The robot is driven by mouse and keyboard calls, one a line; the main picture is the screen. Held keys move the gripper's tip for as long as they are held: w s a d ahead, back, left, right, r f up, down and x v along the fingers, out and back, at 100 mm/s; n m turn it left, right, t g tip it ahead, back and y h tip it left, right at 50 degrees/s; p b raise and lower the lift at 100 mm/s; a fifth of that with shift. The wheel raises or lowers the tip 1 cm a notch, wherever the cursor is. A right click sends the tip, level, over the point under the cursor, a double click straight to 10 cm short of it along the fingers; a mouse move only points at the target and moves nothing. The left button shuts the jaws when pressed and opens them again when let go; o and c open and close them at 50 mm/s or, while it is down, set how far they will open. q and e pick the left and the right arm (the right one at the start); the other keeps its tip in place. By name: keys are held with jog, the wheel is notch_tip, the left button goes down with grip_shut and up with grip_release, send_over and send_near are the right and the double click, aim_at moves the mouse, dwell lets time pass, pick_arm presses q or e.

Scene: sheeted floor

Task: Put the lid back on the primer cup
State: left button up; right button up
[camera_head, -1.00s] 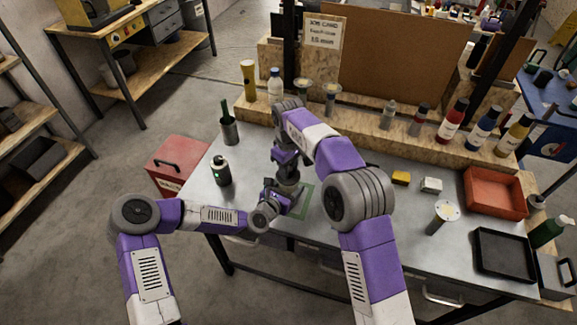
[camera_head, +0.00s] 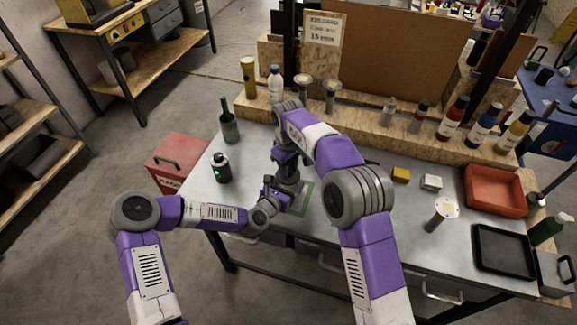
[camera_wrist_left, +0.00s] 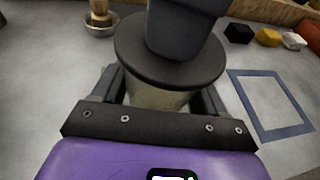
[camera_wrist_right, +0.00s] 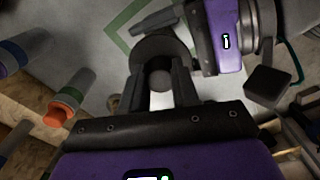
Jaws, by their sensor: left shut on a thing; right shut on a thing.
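The primer cup (camera_wrist_left: 155,96) is a pale, beige cup between the fingers of my left gripper (camera_wrist_left: 158,90), which is shut on it. The dark round lid (camera_wrist_left: 135,50) lies over the cup mouth in the left wrist view; I cannot tell whether it is fully seated. My right gripper (camera_wrist_right: 160,80) is shut on the lid's knob from above; the lid also shows in the right wrist view (camera_wrist_right: 160,48). In the head view, my right arm and gripper hide most of the cup and lid.
A green outlined rectangle (camera_head: 306,199) is on the metal bench by my grippers. Several bottles and cups line the wooden ledge (camera_head: 350,120).

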jog(key=o, duration=1.1)
jog(key=shift+c, duration=0.2)
notch_tip(320, 180, up, 12)
pick_arm(q)
jog(key=o, duration=1.5)
jog(key=shift+o, duration=0.2)
jog(key=shift+s, duration=0.1)
jog(key=v, duration=0.7)
jog(key=shift+s+a+r, duration=0.1)
jog(key=shift+s+a, duration=0.05)
jog(key=shift+a, duration=0.05)
pick_arm(e)
jog(key=shift+r, duration=0.15)
